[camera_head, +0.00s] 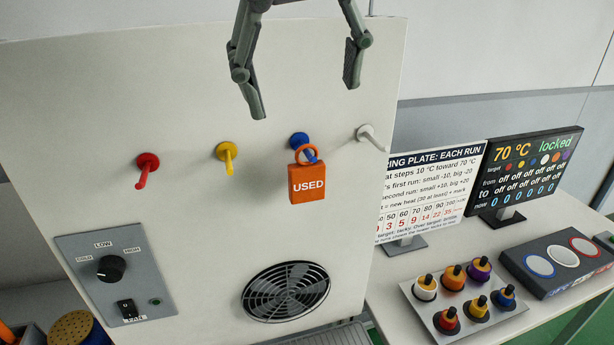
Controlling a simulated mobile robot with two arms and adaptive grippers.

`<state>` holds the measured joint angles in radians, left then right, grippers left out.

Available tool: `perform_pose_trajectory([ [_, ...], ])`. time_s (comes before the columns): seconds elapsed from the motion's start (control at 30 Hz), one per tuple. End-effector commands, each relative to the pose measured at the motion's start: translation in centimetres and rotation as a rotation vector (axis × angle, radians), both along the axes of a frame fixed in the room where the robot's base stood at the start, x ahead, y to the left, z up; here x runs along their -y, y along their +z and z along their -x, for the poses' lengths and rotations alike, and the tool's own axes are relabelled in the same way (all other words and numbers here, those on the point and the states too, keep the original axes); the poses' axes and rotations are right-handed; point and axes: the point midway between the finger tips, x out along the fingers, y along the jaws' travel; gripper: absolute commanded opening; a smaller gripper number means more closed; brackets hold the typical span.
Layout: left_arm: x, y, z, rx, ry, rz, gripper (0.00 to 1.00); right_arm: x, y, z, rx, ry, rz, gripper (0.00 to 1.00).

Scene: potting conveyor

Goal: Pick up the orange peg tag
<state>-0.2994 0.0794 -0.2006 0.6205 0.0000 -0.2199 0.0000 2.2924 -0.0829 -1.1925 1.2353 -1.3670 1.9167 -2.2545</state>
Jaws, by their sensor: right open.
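The orange peg tag (307,184) reads "USED" and hangs by its orange ring on the blue peg (299,141) of the pale upright panel. My right gripper (305,98) is open and empty. It shows above the blue peg and the tag in the picture, with its two fingers spread and pointing down. It does not appear to touch the tag. My left gripper is out of view.
Red (148,163), yellow (227,152) and white (367,133) pegs stick out of the panel (190,215) beside the blue one. Below are a control box (104,271) and a round vent (286,291). At right, a table holds two sign boards, a tray (464,304) of small colored pots and a dark box (556,262).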

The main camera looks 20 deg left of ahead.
Motion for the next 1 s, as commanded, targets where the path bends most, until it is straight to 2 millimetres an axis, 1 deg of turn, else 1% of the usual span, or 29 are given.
perform_pose_trajectory([
  [0.03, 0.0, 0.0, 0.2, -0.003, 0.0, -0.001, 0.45, -0.1, -1.2, -0.5, -0.004, 0.002, 0.001, 0.69],
  [0.1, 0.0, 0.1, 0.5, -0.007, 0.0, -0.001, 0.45, -0.2, -2.6, -1.1, -0.005, 0.001, 0.0, 0.69],
  [0.3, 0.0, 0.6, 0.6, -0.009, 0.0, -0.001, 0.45, -0.6, -6.4, -2.8, -0.006, 0.002, -0.001, 0.69],
  [0.4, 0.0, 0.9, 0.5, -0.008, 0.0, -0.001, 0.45, -0.8, -7.9, -3.5, -0.005, 0.001, -0.002, 0.69],
  [0.5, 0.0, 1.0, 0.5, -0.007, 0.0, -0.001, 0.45, -0.9, -8.9, -3.9, -0.005, 0.001, -0.004, 0.69],
  [0.67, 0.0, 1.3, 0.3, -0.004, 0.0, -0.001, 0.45, -1.0, -9.6, -4.3, -0.005, 0.002, -0.004, 0.69],
  [0.83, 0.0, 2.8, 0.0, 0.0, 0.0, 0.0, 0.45, -1.6, -11.7, -5.2, -0.008, 0.002, -0.003, 0.69],
  [0.9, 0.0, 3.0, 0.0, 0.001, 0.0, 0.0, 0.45, -1.7, -12.7, -5.7, -0.007, 0.001, -0.004, 0.69],
  [1.0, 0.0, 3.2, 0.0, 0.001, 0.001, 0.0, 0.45, -1.7, -13.6, -6.1, -0.005, 0.001, -0.005, 0.69],
])
